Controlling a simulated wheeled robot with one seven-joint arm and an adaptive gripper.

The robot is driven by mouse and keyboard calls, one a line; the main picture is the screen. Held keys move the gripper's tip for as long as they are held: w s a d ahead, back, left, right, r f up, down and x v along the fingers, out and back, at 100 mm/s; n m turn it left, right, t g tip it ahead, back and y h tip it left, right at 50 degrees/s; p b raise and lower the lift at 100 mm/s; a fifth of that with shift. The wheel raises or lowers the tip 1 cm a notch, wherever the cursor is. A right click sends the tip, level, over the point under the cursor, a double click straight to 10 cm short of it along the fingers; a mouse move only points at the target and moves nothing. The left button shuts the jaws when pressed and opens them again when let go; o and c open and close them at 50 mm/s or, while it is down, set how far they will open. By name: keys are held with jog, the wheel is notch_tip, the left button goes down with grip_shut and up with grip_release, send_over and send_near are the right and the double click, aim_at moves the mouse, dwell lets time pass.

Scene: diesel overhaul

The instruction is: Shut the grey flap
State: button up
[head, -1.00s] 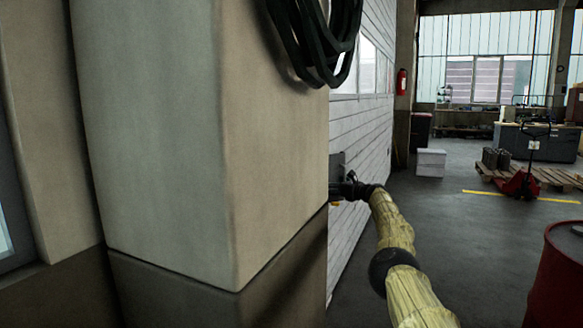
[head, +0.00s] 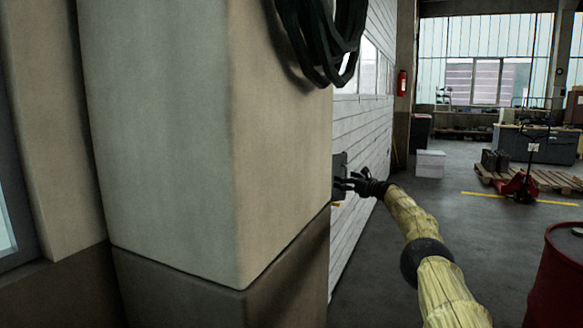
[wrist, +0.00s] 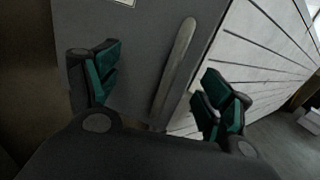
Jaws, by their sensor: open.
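The grey flap (head: 339,162) shows as a small dark grey panel standing out past the pillar's far right edge in the head view. The pillar hides the rest of it. In the wrist view the flap (wrist: 135,35) fills the upper middle, with a long pale handle bar (wrist: 176,65) slanting on its face. My gripper (head: 350,184) is beside the flap in the head view. In the wrist view my gripper (wrist: 160,88) is open, its green-padded fingers spread on either side of the handle bar. I cannot tell whether they touch the flap.
A wide pillar (head: 165,130) stands close on the left, with a dark coiled hose (head: 322,40) hanging on it. A white panelled wall (head: 370,125) runs behind the flap. A red drum (head: 560,275) stands at the right. The floor (head: 440,215) between is clear.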

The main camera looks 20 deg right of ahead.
jog(key=v, duration=0.7)
jog(key=shift+s+d+b, duration=0.15)
jog(key=shift+s+b, duration=0.1)
jog(key=shift+b, duration=0.2)
